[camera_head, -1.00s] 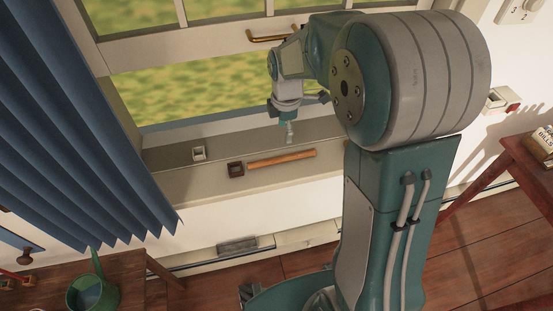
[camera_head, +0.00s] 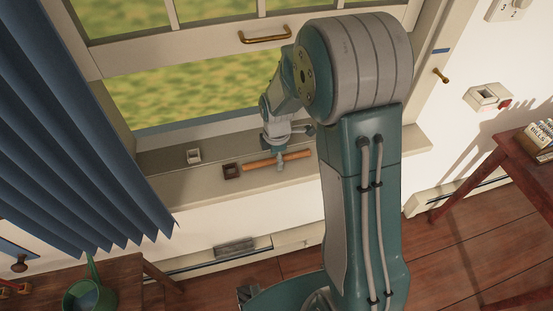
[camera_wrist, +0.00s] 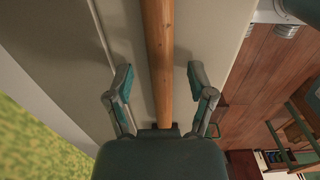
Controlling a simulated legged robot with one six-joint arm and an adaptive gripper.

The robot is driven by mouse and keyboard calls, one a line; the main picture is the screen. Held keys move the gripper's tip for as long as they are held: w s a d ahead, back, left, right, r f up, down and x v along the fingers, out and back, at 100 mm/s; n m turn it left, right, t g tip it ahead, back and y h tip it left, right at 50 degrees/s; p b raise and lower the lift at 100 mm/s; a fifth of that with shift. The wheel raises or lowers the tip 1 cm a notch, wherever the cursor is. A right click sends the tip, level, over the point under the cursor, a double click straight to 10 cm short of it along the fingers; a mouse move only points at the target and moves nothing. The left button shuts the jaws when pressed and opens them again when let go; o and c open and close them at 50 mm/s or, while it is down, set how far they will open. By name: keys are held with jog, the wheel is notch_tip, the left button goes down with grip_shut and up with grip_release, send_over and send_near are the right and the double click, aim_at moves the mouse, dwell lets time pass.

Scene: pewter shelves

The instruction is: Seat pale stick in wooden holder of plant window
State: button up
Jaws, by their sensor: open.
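The pale stick (camera_head: 262,164) is an orange-brown wooden rod lying on the window sill, its left end close to a dark brown wooden holder (camera_head: 231,171) with a square opening. My gripper (camera_head: 280,165) is down at the right part of the stick. In the wrist view the stick (camera_wrist: 157,50) runs between the two spread fingers of my gripper (camera_wrist: 161,80), with a gap on each side. The gripper is open and holds nothing.
A small white square holder (camera_head: 194,156) stands on the sill left of and behind the dark one. The blue curtain (camera_head: 80,130) hangs at the left. The open window (camera_head: 200,90) is behind the sill. A green watering can (camera_head: 88,296) is at the lower left.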

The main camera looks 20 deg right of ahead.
grip_shut()
jog(key=shift+r, duration=0.15)
